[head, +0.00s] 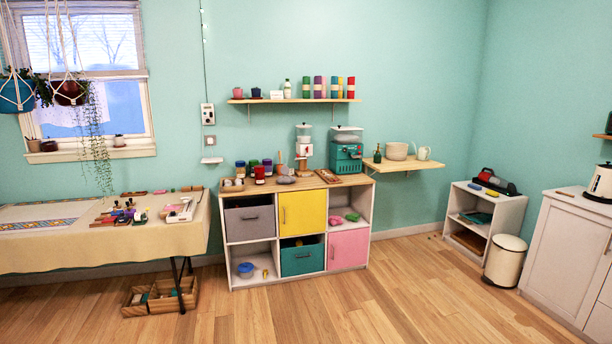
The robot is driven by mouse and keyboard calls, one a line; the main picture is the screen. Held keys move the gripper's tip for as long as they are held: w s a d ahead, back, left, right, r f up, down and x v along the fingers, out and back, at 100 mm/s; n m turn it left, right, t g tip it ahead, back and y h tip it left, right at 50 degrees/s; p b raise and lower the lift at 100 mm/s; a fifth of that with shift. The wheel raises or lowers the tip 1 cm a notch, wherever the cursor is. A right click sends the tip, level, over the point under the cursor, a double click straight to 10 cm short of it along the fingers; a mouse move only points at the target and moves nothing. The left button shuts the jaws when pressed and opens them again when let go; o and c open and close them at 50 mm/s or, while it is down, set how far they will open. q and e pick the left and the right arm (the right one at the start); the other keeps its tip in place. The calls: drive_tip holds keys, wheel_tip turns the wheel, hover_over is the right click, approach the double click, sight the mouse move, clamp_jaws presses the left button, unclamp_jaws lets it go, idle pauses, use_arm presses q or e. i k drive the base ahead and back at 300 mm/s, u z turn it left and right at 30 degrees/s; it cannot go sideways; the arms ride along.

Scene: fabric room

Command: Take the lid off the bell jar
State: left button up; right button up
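I cannot tell for certain which thing is the bell jar. A clear-topped container with a dark lid knob (304,140) stands upright on the wooden top of the cube cabinet, against the wall. To its right is a teal machine (346,157) with a clear hopper (347,136) and a dark-knobbed lid on top. Both tops look closed, but they are small at this distance. Neither of my grippers shows in the view, and nothing is seen touching these things.
The cube cabinet (283,240) stands across the room, with small jars on its top. A cloth-covered table (80,255) is at left, with wooden boxes below. A low white shelf (486,187) and a bin (505,260) are at right. The wooden floor (400,300) in front is clear.

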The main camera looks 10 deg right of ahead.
sight(259, 177)
drive_tip(key=z, duration=0.4)
drive_tip(key=k, duration=0.55)
drive_tip(key=z, duration=1.1)
drive_tip(key=i, duration=4.7)
drive_tip(key=u, duration=1.1)
drive_tip(key=i, duration=1.05)
drive_tip(key=u, duration=1.65)
drive_tip(key=i, duration=0.7)
drive_tip(key=u, duration=0.4)
